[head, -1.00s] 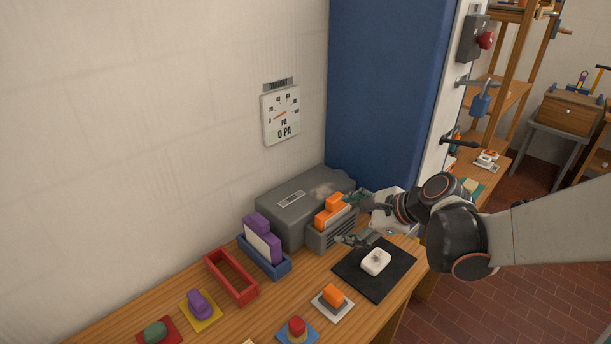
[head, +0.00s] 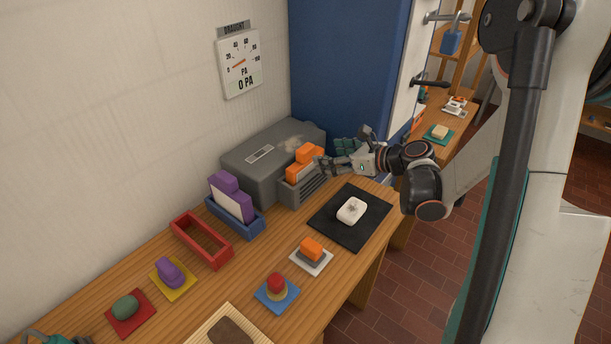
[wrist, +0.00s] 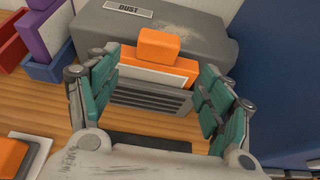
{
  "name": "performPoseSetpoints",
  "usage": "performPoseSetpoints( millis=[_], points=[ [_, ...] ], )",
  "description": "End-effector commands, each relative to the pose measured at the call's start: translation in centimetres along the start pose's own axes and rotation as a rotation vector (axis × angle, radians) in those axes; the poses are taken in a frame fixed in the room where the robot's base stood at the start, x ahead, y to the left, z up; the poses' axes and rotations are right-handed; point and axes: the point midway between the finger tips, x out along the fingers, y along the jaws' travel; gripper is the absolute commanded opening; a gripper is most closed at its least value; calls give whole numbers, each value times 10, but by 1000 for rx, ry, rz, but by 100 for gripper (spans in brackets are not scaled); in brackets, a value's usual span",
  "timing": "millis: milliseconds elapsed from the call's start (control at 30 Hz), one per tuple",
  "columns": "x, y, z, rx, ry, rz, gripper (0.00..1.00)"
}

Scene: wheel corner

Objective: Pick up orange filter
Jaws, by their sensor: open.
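The orange filter (head: 305,155) stands upright in a slotted grey holder (head: 310,188) in the head view, its handle block on top. In the wrist view the filter's handle (wrist: 159,47) and orange top edge are in front of me, with a pale panel below and the grey slats of the holder (wrist: 150,98) under it. My gripper (head: 328,160) is open beside the holder's right side in the head view. In the wrist view its teal-padded fingers (wrist: 158,78) are spread to either side of the filter, with no clear contact.
A grey dust box (head: 262,160) stands right behind the holder. A purple filter in a blue tray (head: 240,222) and an empty red frame (head: 190,240) stand to the left. A black mat (head: 335,228) with a white block (head: 352,209) lies in front.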

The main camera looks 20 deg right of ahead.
Motion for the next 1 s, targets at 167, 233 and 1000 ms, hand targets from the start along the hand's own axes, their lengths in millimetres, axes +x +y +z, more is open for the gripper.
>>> performPoseSetpoints(
  millis=[167,233,1000],
  points=[
    [10,1,0,-1,0,1,73],
    [14,1,0,-1,0,1,73],
    [61,4,3,-1,0,0,37]
  ],
)
